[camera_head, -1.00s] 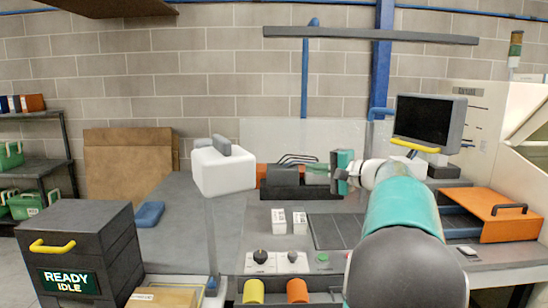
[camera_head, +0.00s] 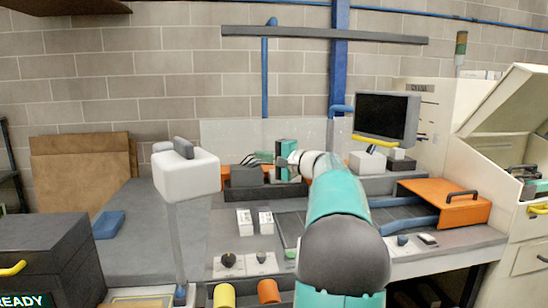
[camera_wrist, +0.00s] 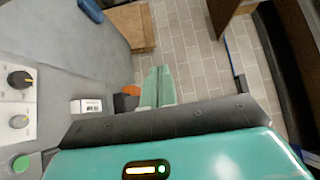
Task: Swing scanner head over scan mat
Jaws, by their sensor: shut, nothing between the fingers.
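A white box-shaped head with a grey handle on top (camera_head: 187,174) stands on a thin grey post at the bench's left; I take it as the scanner head. A dark flat mat (camera_head: 286,221) lies on the bench to its right, largely hidden behind my arm; it may be the scan mat. My gripper (camera_head: 265,157) is above the dark tray at the back of the bench, right of the white head and apart from it. In the wrist view its green fingers (camera_wrist: 160,72) are together with nothing between them. The white head is not clearly seen there.
Two small white labelled boxes (camera_head: 255,222) sit by the mat. Control knobs (camera_head: 246,259) are at the front edge. A monitor (camera_head: 386,116) and an orange case (camera_head: 447,202) stand to the right. A dark cabinet (camera_head: 45,255) is front left.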

